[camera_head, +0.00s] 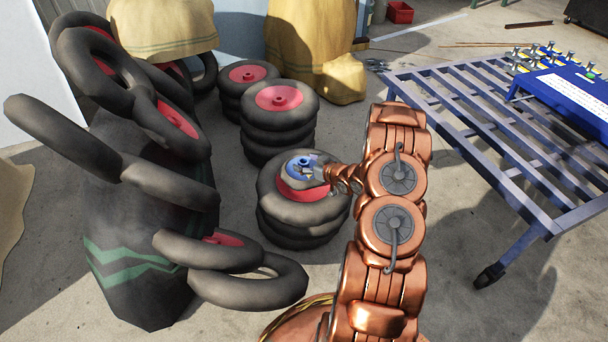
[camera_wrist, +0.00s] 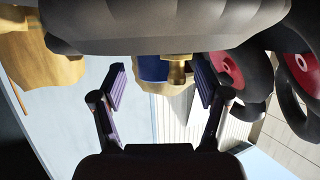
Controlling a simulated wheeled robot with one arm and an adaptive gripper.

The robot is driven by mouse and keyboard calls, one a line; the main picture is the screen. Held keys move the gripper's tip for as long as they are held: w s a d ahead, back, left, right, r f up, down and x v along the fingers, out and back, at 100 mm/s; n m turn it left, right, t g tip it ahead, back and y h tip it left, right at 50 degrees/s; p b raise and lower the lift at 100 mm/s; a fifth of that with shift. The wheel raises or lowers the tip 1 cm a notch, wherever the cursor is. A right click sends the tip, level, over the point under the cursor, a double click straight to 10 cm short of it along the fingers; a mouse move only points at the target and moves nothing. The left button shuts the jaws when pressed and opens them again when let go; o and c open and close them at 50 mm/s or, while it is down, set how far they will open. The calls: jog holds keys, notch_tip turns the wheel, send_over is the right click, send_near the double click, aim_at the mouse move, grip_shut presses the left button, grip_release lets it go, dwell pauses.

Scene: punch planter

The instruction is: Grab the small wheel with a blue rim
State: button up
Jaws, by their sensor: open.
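In the head view, the small blue rim (camera_head: 300,166) shows at the top of the nearest stack of black tyres (camera_head: 300,215), with a red rim (camera_head: 300,190) beside and below it. My gripper (camera_head: 318,172) is at the right side of the blue rim and hides part of it. I cannot tell whether they touch. In the wrist view, my gripper (camera_wrist: 161,88) is open, its two fingers apart. A brass-coloured cylinder (camera_wrist: 178,70) shows between the fingers, under a large dark tyre (camera_wrist: 165,30). The blue rim is not clearly seen there.
Two more tyre stacks with red rims (camera_head: 279,98) (camera_head: 248,73) stand behind. A dark sack with leaning black tyres (camera_head: 135,250) is at the left. A metal slatted table (camera_head: 480,125) is at the right.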

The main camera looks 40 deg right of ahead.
jog(key=shift+x, duration=0.85)
jog(key=shift+d, duration=0.1)
jog(key=shift+r, duration=0.1)
grip_shut()
